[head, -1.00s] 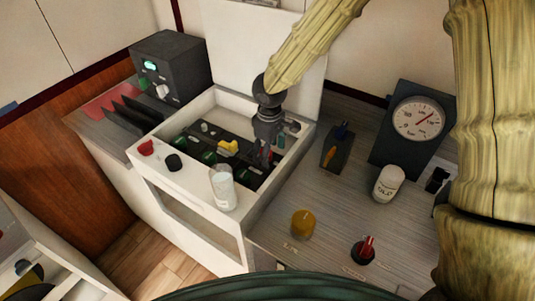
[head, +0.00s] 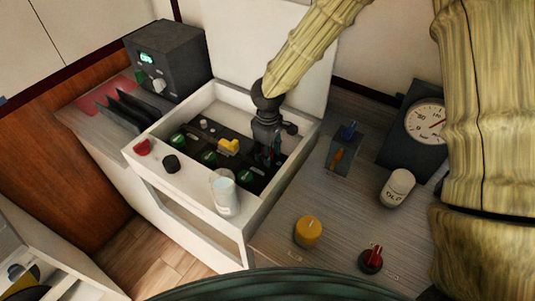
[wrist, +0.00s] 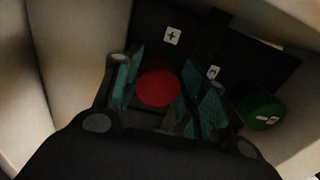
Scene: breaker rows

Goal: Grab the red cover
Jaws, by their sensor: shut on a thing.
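The red cover (wrist: 158,87) is a round red piece in the wrist view, between the two teal-padded fingers of my gripper (wrist: 165,92). My gripper is shut on it, down inside the white open box. In the head view my gripper (head: 268,157) points down at the right end of the dark breaker panel (head: 240,163), and its fingers mostly hide the cover. I cannot tell whether the cover still touches the panel.
Green round pieces (head: 209,158) and a yellow piece (head: 228,146) sit on the panel. The white box's walls (head: 283,190) stand close around my gripper. A red knob (head: 142,147), a black knob (head: 171,163) and a clear jar (head: 224,192) are along its front rim.

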